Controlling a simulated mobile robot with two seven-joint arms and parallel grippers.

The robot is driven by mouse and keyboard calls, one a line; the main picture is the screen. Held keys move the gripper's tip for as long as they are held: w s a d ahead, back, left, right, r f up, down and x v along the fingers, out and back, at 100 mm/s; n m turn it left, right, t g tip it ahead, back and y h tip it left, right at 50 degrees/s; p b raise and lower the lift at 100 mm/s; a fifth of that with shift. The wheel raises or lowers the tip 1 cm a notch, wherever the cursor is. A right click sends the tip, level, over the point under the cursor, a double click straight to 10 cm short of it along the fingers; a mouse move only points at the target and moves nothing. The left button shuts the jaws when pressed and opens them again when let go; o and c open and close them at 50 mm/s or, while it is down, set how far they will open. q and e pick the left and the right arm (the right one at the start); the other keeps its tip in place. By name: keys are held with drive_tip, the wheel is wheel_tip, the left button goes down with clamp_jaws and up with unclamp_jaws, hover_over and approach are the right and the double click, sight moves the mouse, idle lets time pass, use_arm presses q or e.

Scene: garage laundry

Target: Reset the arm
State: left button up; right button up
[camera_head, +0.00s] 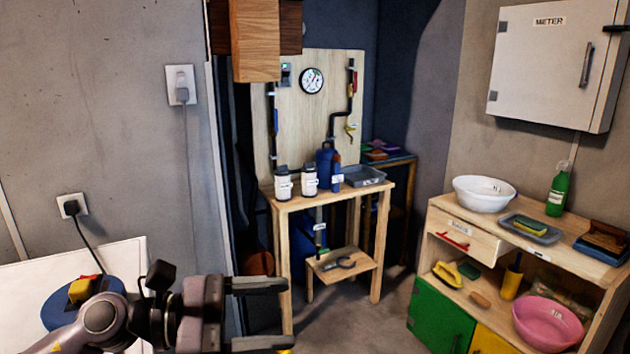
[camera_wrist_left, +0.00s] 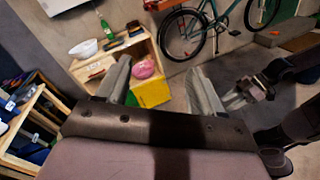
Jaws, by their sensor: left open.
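My left arm comes in from the lower left in the head view. Its gripper (camera_head: 262,315) is open, with two dark fingers spread apart and nothing between them. In the left wrist view the same gripper (camera_wrist_left: 160,85) shows its two grey fingers wide apart, with floor and furniture far beyond them. It touches nothing. My right gripper (camera_wrist_left: 240,95) shows in part at the right of the left wrist view, small and dark; its finger state is unclear. It is not in the head view.
A wooden workbench (camera_head: 330,192) with bottles and a grey tray stands ahead. A low cabinet (camera_head: 470,216) at right holds a white basin (camera_head: 484,192) and a pink basin (camera_head: 547,322). A bicycle (camera_wrist_left: 205,30) leans by the wall. Floor between bench and cabinet is clear.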

use_arm(q)
wheel_tip(320, 180, up, 3)
drive_tip(key=w+a+n+t+y, duration=0.1)
drive_tip(key=w+a+n+t, duration=0.15)
drive_tip(key=n+t, duration=1.4)
drive_tip(key=a+f+n+g+y, duration=0.1)
drive_tip(key=a+f+n+y, duration=0.5)
drive_tip(key=n, duration=0.5)
drive_tip(key=a+f+n+g+y, duration=0.1)
drive_tip(key=a+f+n+y, duration=0.25)
drive_tip(key=n+y, duration=0.6)
drive_tip(key=s+a+f+n+g, duration=0.4)
drive_tip(key=s+f+n+g, duration=0.3)
drive_tip(key=f+n, duration=0.4)
drive_tip(key=s+a+f+n+g, duration=0.1)
drive_tip(key=s+f+n+g, duration=0.25)
drive_tip(key=s, duration=0.45)
drive_tip(key=s+f+n+g, duration=0.3)
drive_tip(key=s+f+g, duration=0.15)
drive_tip(key=s, duration=0.35)
drive_tip(key=w+d+f+t+h+p, duration=0.1)
drive_tip(key=w+d+f+t, duration=0.1)
drive_tip(key=w+f+t, duration=0.3)
wheel_tip(320, 180, down, 3)
drive_tip(key=t, duration=0.2)
drive_tip(key=shift+w+d+f+t, duration=0.2)
drive_tip(key=shift+d+t, duration=0.15)
